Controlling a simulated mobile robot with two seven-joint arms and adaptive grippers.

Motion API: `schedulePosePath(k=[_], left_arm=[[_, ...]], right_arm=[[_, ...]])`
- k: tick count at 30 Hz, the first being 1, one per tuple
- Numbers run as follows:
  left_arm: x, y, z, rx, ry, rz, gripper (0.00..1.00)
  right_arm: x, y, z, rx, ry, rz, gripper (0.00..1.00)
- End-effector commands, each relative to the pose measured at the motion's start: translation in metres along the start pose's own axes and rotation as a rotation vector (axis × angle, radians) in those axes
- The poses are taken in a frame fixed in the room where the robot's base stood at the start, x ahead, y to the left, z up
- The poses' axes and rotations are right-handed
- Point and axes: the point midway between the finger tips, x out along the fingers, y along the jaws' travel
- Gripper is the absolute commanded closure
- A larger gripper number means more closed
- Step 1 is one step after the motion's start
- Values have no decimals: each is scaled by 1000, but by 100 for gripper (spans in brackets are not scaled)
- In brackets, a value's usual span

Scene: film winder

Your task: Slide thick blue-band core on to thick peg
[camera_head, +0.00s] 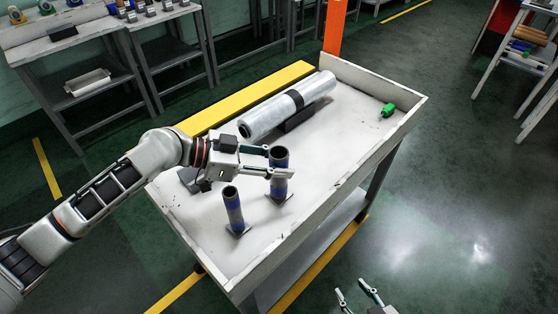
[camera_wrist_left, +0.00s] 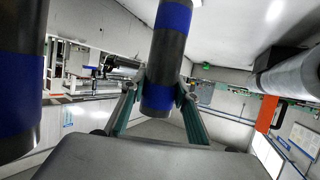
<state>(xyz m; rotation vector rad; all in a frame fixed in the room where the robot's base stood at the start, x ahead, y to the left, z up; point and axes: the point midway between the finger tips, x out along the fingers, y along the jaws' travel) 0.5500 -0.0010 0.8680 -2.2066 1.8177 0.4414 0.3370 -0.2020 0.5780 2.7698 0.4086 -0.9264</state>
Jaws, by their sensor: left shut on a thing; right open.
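My left gripper (camera_head: 284,161) is shut on a dark grey core with blue bands (camera_head: 279,156), gripped across its upper part. In the left wrist view the core (camera_wrist_left: 157,95) stands between the fingertips, with blue above and below a dark stretch. In the head view it is upright over a small square base plate (camera_head: 279,198); I cannot tell whether it is around a peg, as the inside is hidden. A second upright blue-banded tube (camera_head: 233,208) stands nearer on its own plate; it fills the left of the wrist view (camera_wrist_left: 18,75). My right gripper (camera_head: 357,292) is open and empty at the bottom edge.
The white cart's tray (camera_head: 325,165) has raised rims. A clear film roll (camera_head: 286,106) rests on a dark support at the back. A small green object (camera_head: 388,109) lies at the right. The tray's right middle is clear. Workbenches (camera_head: 105,35) stand behind.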

Motion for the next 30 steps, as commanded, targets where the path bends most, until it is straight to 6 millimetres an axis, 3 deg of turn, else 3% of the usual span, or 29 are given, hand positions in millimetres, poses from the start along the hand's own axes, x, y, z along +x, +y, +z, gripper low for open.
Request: schedulePosePath(k=[9, 10, 12, 23, 30], left_arm=[[4, 0, 10, -1, 0, 0, 92], [4, 0, 9, -1, 0, 0, 68], [3, 0, 8, 0, 0, -1, 51], [2, 0, 9, 0, -1, -1, 51], [-27, -1, 10, 1, -4, -4, 51]], right_arm=[[3, -2, 11, 2, -11, -3, 60], [3, -2, 10, 3, -11, -3, 60], [3, -2, 9, 2, -10, -3, 60], [2, -1, 11, -1, -13, -2, 60], [2, -2, 10, 0, -11, -2, 60]])
